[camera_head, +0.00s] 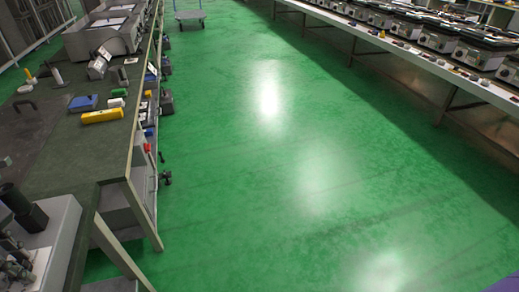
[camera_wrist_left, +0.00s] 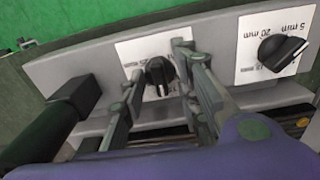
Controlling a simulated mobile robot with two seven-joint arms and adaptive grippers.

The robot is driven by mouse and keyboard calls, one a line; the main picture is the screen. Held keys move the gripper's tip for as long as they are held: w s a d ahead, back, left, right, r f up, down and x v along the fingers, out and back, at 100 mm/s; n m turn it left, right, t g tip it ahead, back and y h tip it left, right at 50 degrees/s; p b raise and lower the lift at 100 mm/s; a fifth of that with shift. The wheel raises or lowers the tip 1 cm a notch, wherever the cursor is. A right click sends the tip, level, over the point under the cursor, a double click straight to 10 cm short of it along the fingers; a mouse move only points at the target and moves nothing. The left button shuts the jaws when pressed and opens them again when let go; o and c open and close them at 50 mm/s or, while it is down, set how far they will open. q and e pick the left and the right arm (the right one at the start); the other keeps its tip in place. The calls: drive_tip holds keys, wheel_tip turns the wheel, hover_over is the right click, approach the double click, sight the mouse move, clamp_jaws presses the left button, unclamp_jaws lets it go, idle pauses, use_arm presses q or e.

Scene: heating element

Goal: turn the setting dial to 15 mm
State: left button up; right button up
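In the left wrist view a pale grey panel (camera_wrist_left: 90,62) carries two black dials on white labels. One dial (camera_wrist_left: 160,75) lies between the two fingers of my left gripper (camera_wrist_left: 161,60). The fingers are apart, one on each side of this dial; I cannot tell if they touch it. Its label is partly hidden by the fingers. The other dial (camera_wrist_left: 281,50), on the right, has a white pointer line and printing that reads upside down "5 min", "20 min" and, partly hidden, what looks like "15 min".
A black cylindrical handle (camera_wrist_left: 72,100) sticks out at the panel's left. In the head view a dark workbench (camera_head: 70,150) on the left holds a yellow block (camera_head: 102,116), a blue block (camera_head: 83,102) and a grey machine (camera_head: 45,240).

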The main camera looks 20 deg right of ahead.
use_arm(q)
drive_tip(key=shift+r, duration=0.2)
wheel_tip(320, 180, up, 12)
drive_tip(key=shift+f, duration=0.15)
use_arm(e)
drive_tip(key=shift+w+a+r, duration=0.1)
drive_tip(key=shift+w+a, duration=0.05)
drive_tip(key=shift+w, duration=0.9)
